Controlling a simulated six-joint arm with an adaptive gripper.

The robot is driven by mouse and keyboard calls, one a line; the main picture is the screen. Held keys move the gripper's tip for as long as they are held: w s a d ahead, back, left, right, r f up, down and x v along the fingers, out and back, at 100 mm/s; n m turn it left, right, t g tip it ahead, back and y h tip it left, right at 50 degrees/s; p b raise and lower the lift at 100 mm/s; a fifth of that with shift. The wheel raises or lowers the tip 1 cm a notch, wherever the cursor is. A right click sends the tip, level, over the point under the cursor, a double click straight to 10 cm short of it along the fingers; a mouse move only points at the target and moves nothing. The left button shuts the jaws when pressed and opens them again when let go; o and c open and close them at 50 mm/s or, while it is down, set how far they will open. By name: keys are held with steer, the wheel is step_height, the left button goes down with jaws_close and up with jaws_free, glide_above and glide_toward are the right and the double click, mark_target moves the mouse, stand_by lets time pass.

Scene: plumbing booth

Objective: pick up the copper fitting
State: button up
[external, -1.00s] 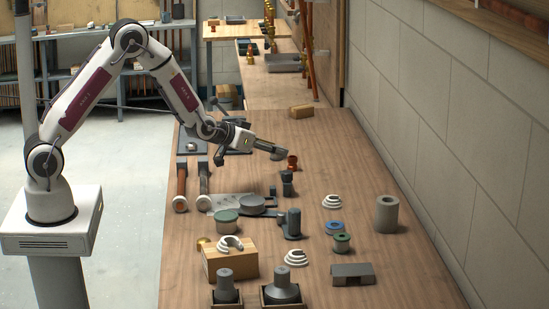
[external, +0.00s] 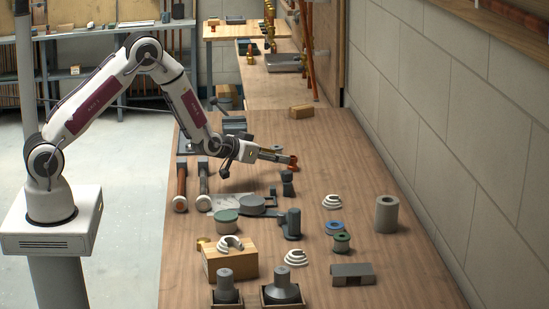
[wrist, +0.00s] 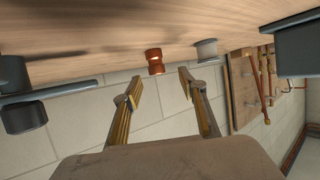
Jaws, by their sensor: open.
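The copper fitting (external: 293,163) is a small orange-brown piece standing on the wooden bench, near the tip of my gripper in the external view. In the wrist view the copper fitting (wrist: 155,62) shows beyond the fingertips, in line with the gap between them. My gripper (external: 287,159) is stretched out low over the bench, and part of it overlaps the fitting in the external view. In the wrist view the fingers of my gripper (wrist: 160,80) are spread apart with nothing between them. I cannot tell whether a finger touches the fitting.
A dark grey fitting (external: 287,183) stands just in front of the copper fitting. A grey spool (wrist: 206,50) is beside it in the wrist view. Hammers (external: 203,185) lie to the left. The bench (external: 340,165) is clear to the right, up to the block wall (external: 450,130).

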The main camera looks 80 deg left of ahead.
mark_target(293, 157)
steer(key=shift+x, duration=0.9)
steer(key=shift+w, duration=0.1)
steer(key=shift+x, duration=1.4)
steer(key=shift+w+a+f, duration=0.15)
steer(key=shift+w, duration=0.4)
steer(key=shift+w+a+f, duration=0.2)
steer(key=shift+w, duration=0.3)
steer(key=c, duration=1.2)
